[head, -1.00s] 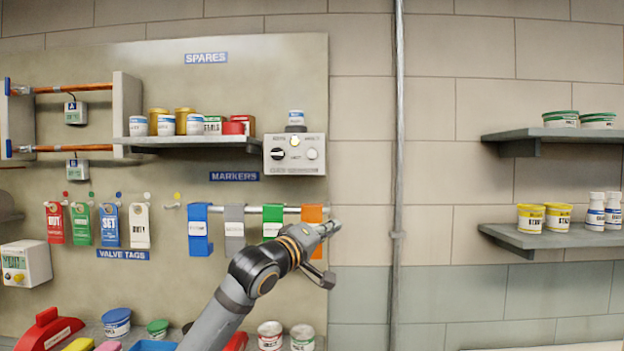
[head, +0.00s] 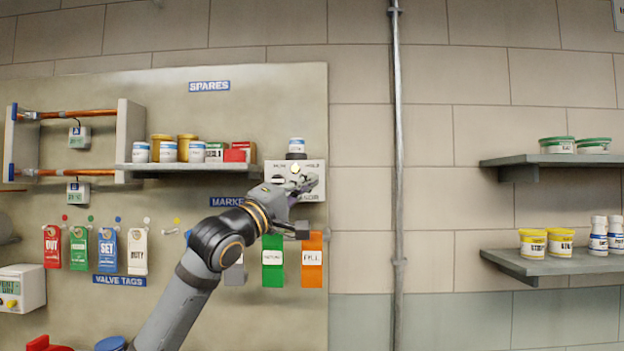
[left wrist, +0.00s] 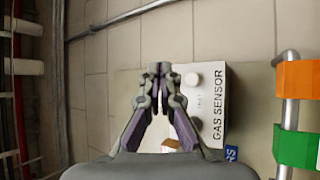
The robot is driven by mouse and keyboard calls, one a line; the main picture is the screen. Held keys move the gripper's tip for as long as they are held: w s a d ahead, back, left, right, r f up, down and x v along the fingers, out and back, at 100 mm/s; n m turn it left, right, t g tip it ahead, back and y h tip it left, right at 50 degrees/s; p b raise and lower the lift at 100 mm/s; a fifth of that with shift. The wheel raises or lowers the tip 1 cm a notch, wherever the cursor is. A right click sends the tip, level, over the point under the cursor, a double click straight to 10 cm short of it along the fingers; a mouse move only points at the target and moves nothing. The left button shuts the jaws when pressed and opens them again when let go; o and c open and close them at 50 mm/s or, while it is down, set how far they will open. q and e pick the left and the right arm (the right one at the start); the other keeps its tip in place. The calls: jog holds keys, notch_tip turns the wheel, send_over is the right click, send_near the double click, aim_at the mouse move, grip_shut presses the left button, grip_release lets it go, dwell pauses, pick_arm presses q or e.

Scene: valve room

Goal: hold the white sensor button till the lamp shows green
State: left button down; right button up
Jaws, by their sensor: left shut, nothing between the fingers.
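The gas sensor box (head: 282,170) is a white box on the wall panel, at the right end of the spares shelf. Its small lamp (head: 295,168) looks pale yellow, not green. My left gripper (head: 308,183) is in front of the box, shut and empty, and hides the white button in the head view. In the left wrist view, the round white button (left wrist: 192,80) shows on the box (left wrist: 208,105). The shut fingertips (left wrist: 158,70) appear beside the button, to its left. I see no clear contact. My right gripper is out of view.
Green (head: 272,270) and orange (head: 312,260) markers hang below. A vertical pipe (head: 397,150) runs to the right.

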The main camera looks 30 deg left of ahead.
pick_arm(q)
jog(key=w+a+p, duration=0.4)
jog(key=w+p, duration=0.1)
jog(key=w, duration=0.1)
jog(key=shift+w+p, duration=0.2)
jog(key=shift+p, duration=0.1)
dwell(1.0)
jog(key=shift+w+a+p, duration=0.15)
jog(key=shift+w+p, duration=0.2)
jog(key=shift+p, duration=0.05)
